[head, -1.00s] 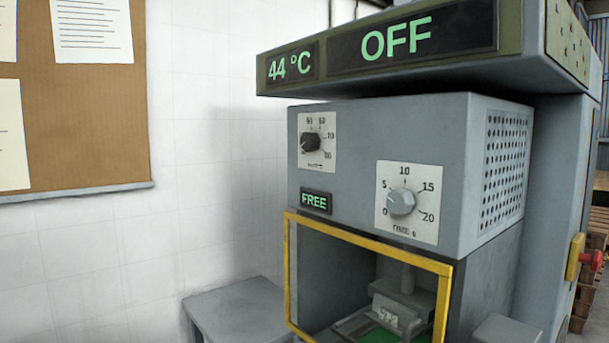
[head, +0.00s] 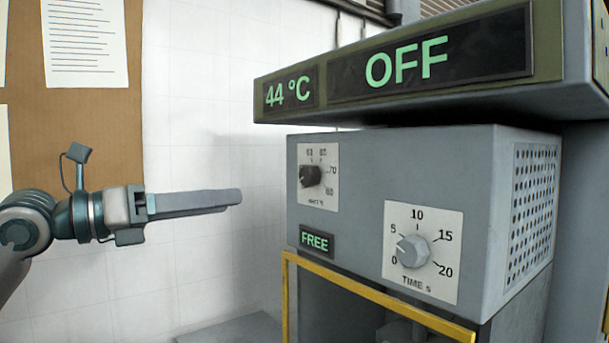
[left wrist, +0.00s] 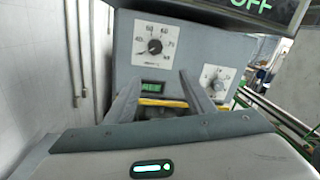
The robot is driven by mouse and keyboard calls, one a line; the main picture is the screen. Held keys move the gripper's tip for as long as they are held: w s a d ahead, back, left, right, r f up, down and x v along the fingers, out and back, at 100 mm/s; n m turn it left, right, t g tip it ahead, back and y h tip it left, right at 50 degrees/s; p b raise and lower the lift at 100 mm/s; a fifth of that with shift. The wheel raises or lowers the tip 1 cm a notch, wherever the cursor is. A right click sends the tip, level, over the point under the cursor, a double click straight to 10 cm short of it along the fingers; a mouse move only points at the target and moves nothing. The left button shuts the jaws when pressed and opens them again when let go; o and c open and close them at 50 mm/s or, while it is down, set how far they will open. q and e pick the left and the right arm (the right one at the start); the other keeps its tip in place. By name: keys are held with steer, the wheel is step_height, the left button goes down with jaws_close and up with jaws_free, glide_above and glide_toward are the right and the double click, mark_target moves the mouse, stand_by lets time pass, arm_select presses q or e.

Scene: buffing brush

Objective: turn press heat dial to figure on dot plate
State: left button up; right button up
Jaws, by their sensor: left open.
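The heat dial is a dark knob (head: 311,176) on a white scale plate (head: 330,199) at the upper left of the press front. The scale shows figures such as 70 and 80; the pointer is too small to read. The dark knob also shows in the left wrist view (left wrist: 154,46), beyond the fingertips. My left gripper (head: 238,196) is open and empty, left of the dial and apart from it. It shows in the left wrist view (left wrist: 158,82) with its two fingers spread. I cannot make out a dot plate. My right gripper is out of view.
The press (head: 395,165) has a grey time dial (head: 413,250), a green FREE sign (head: 316,241) and a yellow frame (head: 375,296) below. An overhanging display (head: 425,60) reads 44 °C and OFF. A pinboard (head: 90,120) hangs on the wall at left.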

arm_select(q)
step_height(320, 180, up, 3)
steer(key=t+y, duration=0.1)
steer(key=p, duration=0.4)
glide_toward(304, 176)
steer(key=shift+m, duration=0.3)
steer(key=p+x, duration=0.2)
steer(key=x, duration=0.6)
steer(key=shift+w+d+p, duration=0.1)
steer(key=shift+d+p, duration=0.2)
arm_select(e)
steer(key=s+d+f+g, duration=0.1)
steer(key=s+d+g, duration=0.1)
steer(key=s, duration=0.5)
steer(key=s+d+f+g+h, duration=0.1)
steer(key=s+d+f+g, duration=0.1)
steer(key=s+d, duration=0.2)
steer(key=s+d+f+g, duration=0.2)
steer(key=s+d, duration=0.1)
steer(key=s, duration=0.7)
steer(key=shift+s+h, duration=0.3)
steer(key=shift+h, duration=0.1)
arm_select(q)
steer(key=c, duration=1.1)
